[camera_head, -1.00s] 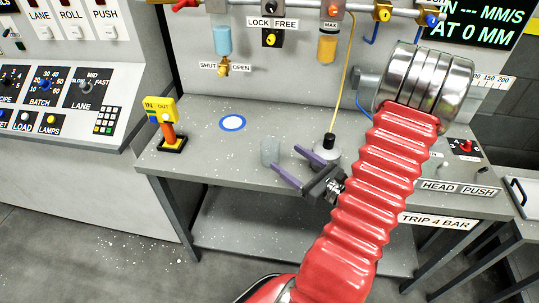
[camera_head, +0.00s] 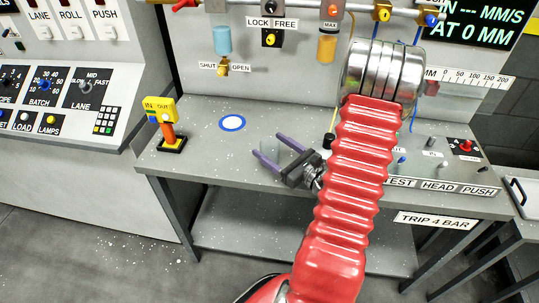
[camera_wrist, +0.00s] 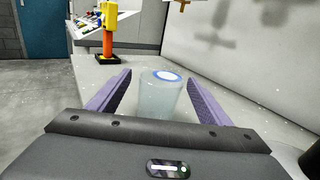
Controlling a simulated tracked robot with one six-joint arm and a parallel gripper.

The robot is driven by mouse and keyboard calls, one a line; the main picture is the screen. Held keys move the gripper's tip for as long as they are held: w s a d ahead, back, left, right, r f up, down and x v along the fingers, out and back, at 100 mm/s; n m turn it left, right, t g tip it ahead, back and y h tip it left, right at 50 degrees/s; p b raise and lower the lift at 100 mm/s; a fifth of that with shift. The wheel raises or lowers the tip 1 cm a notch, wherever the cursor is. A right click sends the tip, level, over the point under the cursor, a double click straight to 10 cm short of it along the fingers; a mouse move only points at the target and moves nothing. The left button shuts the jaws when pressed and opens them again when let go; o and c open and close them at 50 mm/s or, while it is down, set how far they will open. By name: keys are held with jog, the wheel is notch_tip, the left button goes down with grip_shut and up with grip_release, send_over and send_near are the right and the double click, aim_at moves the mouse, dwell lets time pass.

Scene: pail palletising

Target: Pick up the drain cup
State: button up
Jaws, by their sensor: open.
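The drain cup (camera_wrist: 158,98) is a translucent pale grey-blue cup standing upright on the grey bench. In the wrist view it sits between the two purple fingers of my gripper (camera_wrist: 158,92), with a gap on each side. My gripper is open. In the head view the fingers of my gripper (camera_head: 268,149) lie either side of the drain cup (camera_head: 269,152), which is partly hidden by them. The blue-ringed white disc (camera_head: 232,123) on the bench is behind the cup and shows through or above its top in the wrist view (camera_wrist: 166,76).
A yellow and orange IN/OUT post (camera_head: 166,125) stands at the bench's left. A brass tap (camera_head: 223,68) hangs from the back panel above the bench (camera_head: 205,165). Bench room between post and cup is clear apart from the disc.

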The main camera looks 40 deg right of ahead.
aim_at(263, 139)
jog(key=shift+w, duration=2.6)
jog(key=c, duration=1.1)
jog(key=shift+r, duration=0.2)
jog(key=shift+c, duration=0.2)
notch_tip(263, 139, up, 10)
jog(key=shift+f, duration=0.15)
